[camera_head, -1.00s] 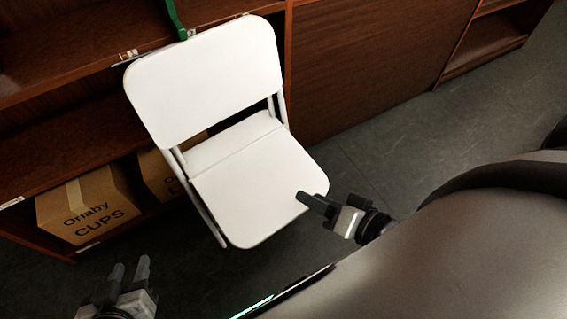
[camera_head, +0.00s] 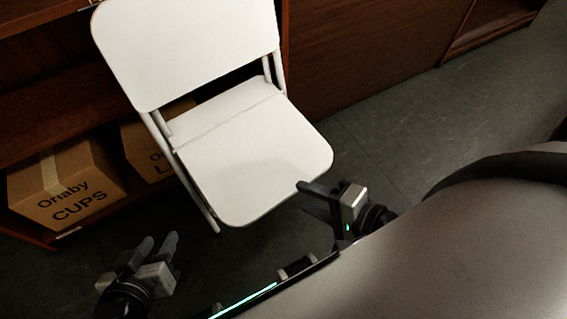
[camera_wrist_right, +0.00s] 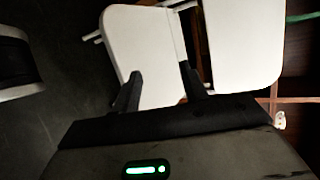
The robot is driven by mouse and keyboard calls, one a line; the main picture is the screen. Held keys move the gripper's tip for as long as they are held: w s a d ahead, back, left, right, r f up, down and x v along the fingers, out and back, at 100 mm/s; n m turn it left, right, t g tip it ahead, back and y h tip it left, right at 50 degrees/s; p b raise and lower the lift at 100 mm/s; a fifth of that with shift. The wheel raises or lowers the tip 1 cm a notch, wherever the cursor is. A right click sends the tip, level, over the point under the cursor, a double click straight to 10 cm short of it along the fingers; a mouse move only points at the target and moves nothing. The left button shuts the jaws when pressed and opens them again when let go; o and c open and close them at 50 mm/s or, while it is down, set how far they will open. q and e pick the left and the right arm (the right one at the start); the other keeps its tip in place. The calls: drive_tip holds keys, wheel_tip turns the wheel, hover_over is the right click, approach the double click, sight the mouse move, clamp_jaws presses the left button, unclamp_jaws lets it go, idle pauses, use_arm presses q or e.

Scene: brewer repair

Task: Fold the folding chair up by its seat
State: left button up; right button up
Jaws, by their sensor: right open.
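The white folding chair (camera_head: 252,153) stands unfolded in front of the shelf, its seat flat and its backrest (camera_head: 187,45) upright. My right gripper (camera_head: 306,196) is at the front right edge of the seat with its fingers apart. In the right wrist view the seat (camera_wrist_right: 150,50) lies ahead of the two open fingers (camera_wrist_right: 160,88), and I cannot tell whether they touch it. My left gripper (camera_head: 157,244) is empty, off the front left of the chair and low in the view, with a gap between its fingers.
A wooden shelf unit (camera_head: 40,140) stands behind the chair, with a cardboard box marked CUPS (camera_head: 68,188) and a second box (camera_head: 150,150) on its lower shelf. A wooden panel (camera_head: 365,50) runs to the right. The dark floor (camera_head: 400,130) right of the chair is clear.

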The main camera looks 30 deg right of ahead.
use_arm(q)
drive_tip(key=shift+w+d+f+g+b, duration=0.15)
drive_tip(key=shift+f+b, duration=0.1)
drive_tip(key=shift+f, duration=0.25)
drive_tip(key=shift+s+d+f+g+b, duration=0.15)
drive_tip(key=shift+f+b, duration=0.1)
drive_tip(key=shift+f, duration=0.25)
use_arm(e)
drive_tip(key=x, duration=0.7)
use_arm(q)
drive_tip(key=shift+w+a, duration=0.1)
drive_tip(key=shift+w, duration=0.1)
use_arm(e)
drive_tip(key=shift+w+f, duration=0.1)
clamp_jaws()
use_arm(q)
drive_tip(key=shift+s, duration=0.15)
use_arm(e)
drive_tip(key=c, duration=0.9)
unclamp_jaws()
drive_tip(key=o, duration=0.9)
